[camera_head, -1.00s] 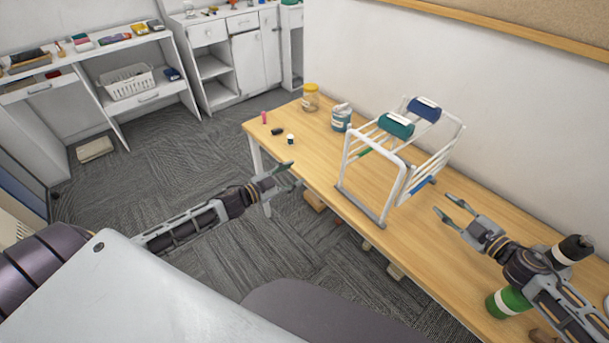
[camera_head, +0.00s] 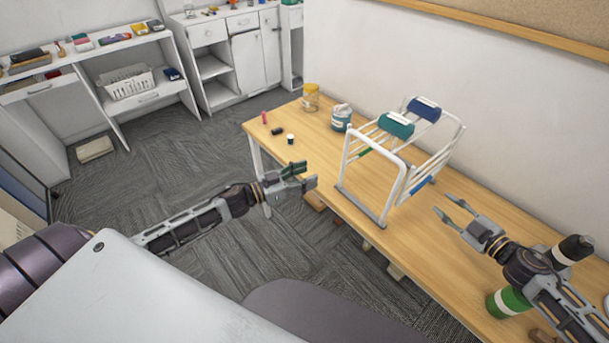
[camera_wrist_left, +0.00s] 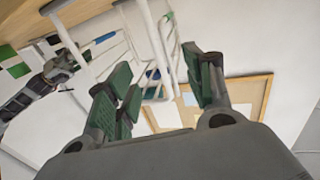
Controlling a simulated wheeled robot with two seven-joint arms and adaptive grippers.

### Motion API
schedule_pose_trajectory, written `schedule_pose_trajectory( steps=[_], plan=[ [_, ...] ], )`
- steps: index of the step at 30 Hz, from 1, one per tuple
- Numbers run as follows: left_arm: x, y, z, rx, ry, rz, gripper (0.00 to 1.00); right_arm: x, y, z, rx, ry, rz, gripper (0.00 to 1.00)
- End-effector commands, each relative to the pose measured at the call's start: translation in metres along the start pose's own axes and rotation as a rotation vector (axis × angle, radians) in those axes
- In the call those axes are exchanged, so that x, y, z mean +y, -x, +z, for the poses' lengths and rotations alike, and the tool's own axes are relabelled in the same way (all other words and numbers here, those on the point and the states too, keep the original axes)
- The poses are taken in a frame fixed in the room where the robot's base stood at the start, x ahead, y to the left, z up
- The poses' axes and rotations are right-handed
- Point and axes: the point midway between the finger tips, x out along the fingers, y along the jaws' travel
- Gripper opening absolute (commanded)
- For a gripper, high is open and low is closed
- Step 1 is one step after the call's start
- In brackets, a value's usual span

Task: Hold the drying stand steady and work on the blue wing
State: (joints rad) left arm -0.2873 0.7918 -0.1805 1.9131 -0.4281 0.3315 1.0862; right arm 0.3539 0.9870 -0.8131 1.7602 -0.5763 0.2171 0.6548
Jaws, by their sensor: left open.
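The white-tubed drying stand (camera_head: 360,206) stands upright on the wooden table, with a grey base bar at its front. A blue piece (camera_head: 420,186), perhaps the blue wing, lies low on its right side; bars partly hide it. My left gripper (camera_head: 309,176) is open and empty, left of the stand and apart from it, near the table's front edge. In the left wrist view its green-padded fingers (camera_wrist_left: 157,63) are spread, with the stand's tubes (camera_wrist_left: 152,35) beyond. My right gripper (camera_head: 443,204) is open and empty, to the right of the stand, not touching it.
A jar (camera_head: 311,97), a teal-labelled tub (camera_head: 341,119) and small items are at the table's far left. A green bottle (camera_head: 508,302) stands beside my right arm.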

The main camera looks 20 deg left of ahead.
Motion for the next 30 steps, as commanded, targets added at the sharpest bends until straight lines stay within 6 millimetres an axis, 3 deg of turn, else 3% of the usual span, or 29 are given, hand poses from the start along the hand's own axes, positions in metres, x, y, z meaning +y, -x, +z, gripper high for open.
schedule_pose_trajectory(
  steps=[14,30],
  plan=[
    [-0.001,-0.004,0.0,0.001,-0.003,-0.001,0.52,0.0,0.0,0.0,0.0,0.0,0.0,0.36],
    [-0.001,-0.035,0.0,0.0,-0.001,-0.001,0.52,0.0,0.0,0.0,0.0,0.0,0.0,0.36]
  ],
)
